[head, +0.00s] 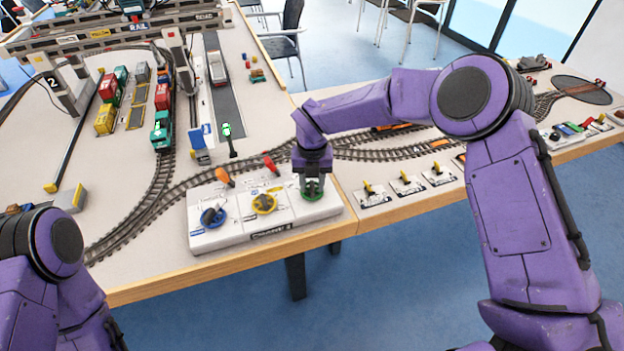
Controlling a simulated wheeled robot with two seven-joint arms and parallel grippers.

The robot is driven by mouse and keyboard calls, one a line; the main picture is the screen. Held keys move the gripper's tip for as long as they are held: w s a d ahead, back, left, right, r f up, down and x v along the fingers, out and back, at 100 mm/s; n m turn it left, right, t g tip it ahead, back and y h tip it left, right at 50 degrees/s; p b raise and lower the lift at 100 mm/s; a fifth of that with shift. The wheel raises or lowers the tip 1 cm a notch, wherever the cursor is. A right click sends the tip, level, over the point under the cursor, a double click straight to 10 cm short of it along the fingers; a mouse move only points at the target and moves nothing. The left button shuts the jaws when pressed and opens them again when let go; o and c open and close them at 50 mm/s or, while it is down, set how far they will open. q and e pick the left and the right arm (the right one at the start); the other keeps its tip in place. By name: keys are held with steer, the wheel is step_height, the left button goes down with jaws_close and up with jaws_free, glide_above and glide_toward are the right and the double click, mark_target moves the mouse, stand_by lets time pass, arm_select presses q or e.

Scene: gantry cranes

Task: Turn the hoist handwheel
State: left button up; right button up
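A white control box (240,238) sits at the table's front edge. It carries a blue handwheel (212,217), a yellow handwheel (264,204) and a green handwheel (312,192). Their labels are too small to read, so I cannot tell which is the hoist one. My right gripper (312,186) points straight down at the green handwheel and hides most of it. Its fingers are at the wheel, but I cannot tell whether they are closed on it. My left arm shows at the lower left; its gripper is out of view.
Orange (225,177) and red (270,164) levers stand behind the wheels. Several yellow switches (405,183) line the front edge to the right. Train tracks (165,187), container wagons and gantry cranes (70,85) fill the table behind. A signal post (228,135) stands behind the box.

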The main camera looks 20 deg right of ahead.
steer(key=shift+s, duration=0.1)
jaws_close()
steer(key=shift+n, duration=0.3)
steer(key=n+p, duration=0.1)
steer(key=n, duration=0.2)
steer(key=shift+d, duration=0.1)
steer(key=n+p, duration=0.1)
steer(key=n, duration=0.3)
steer(key=n+p, duration=0.1)
steer(key=n, duration=0.2)
steer(key=n+p, duration=0.1)
steer(key=n, duration=0.1)
steer(key=shift+w+d+n, duration=0.15)
steer(key=shift+w+n, duration=0.05)
steer(key=shift+n, duration=0.5)
